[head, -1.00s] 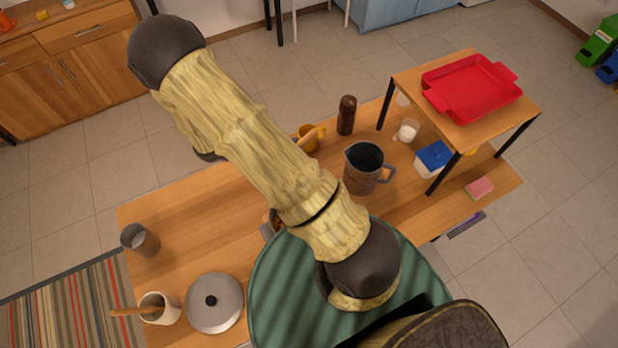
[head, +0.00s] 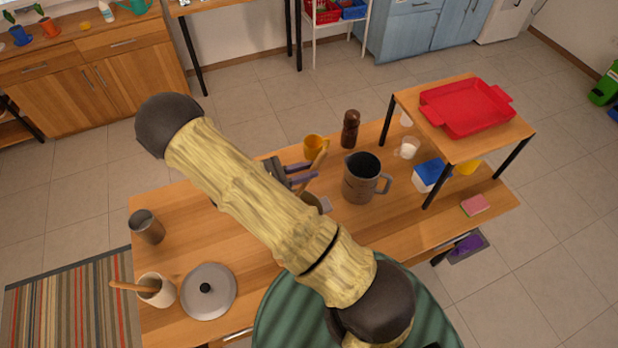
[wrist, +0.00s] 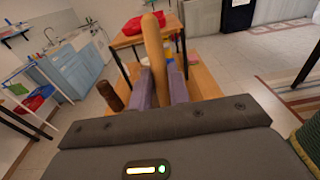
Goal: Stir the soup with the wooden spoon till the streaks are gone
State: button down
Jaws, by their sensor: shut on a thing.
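My gripper (head: 303,178) has purple fingers, shut on the handle of the wooden spoon (head: 316,163). In the wrist view the light wooden handle (wrist: 153,48) rises between the two fingers (wrist: 163,88). In the head view the spoon stands tilted, and its lower end is hidden behind my arm. Only a small edge and a grey handle of what looks like the soup pot (head: 325,204) show beside my arm. The soup and any streaks are hidden, so I cannot tell whether the spoon touches it.
A dark metal pitcher (head: 361,182) stands close right of the spoon. A raised shelf (head: 478,142) bears a red tray (head: 466,93). A grey lid (head: 209,292) and a utensil crock (head: 160,294) are front left.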

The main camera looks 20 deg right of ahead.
jog(key=shift+w+a, duration=0.15)
jog(key=shift+d+f, duration=0.2)
jog(key=shift+d, duration=0.05)
jog(key=shift+d+f+b, duration=0.4)
jog(key=shift+d+b, duration=0.1)
jog(key=shift+d, duration=0.35)
jog(key=shift+d+f, duration=0.3)
jog(key=shift+d, duration=0.4)
jog(key=a+f+b, duration=0.3)
jog(key=f+b, duration=0.7)
jog(key=f, duration=0.3)
jog(key=shift+a+f, duration=0.25)
jog(key=shift+a, duration=0.05)
